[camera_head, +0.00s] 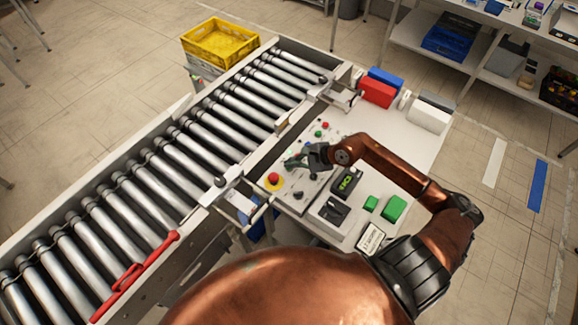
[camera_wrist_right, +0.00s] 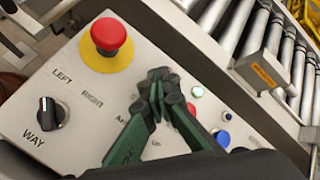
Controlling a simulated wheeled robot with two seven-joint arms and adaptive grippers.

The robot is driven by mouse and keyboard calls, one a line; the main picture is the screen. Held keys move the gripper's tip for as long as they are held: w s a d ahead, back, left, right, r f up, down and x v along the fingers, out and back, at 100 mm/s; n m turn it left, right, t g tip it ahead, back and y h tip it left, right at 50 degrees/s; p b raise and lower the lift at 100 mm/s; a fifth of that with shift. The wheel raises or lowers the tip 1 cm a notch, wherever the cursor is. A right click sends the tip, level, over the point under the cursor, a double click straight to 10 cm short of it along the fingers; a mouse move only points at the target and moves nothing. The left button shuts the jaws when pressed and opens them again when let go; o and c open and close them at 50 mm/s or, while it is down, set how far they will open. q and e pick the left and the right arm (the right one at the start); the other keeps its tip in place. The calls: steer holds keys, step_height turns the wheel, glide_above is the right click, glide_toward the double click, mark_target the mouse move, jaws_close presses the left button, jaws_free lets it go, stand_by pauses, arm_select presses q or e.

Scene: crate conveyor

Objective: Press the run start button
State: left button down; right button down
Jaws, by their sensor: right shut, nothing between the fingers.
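The sloped control panel (camera_head: 300,190) stands beside the roller conveyor. It carries a red mushroom button (camera_head: 273,178) on a yellow ring, also at the top of the right wrist view (camera_wrist_right: 108,35). I cannot read which is labelled run start. My right gripper (camera_head: 291,162) is shut and empty over the panel, its green fingers together in the wrist view (camera_wrist_right: 158,80); contact cannot be told. My left gripper is not in view.
The roller conveyor (camera_head: 185,140) runs along the panel's left. A black selector knob (camera_wrist_right: 48,113) marked WAY sits on the panel. Green blocks (camera_head: 393,208), a red box (camera_head: 377,92) and a white box (camera_head: 428,117) lie on the table. A yellow crate (camera_head: 220,42) stands behind.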

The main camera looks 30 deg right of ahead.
steer(key=shift+f, duration=0.15)
stand_by(0.3)
steer(key=shift+r+p, duration=0.3)
steer(key=shift+r, duration=0.6)
steer(key=shift+r, duration=0.1)
steer(key=shift+r+p, duration=1.2)
steer(key=shift+r, duration=1.25)
steer(key=shift+f, duration=0.1)
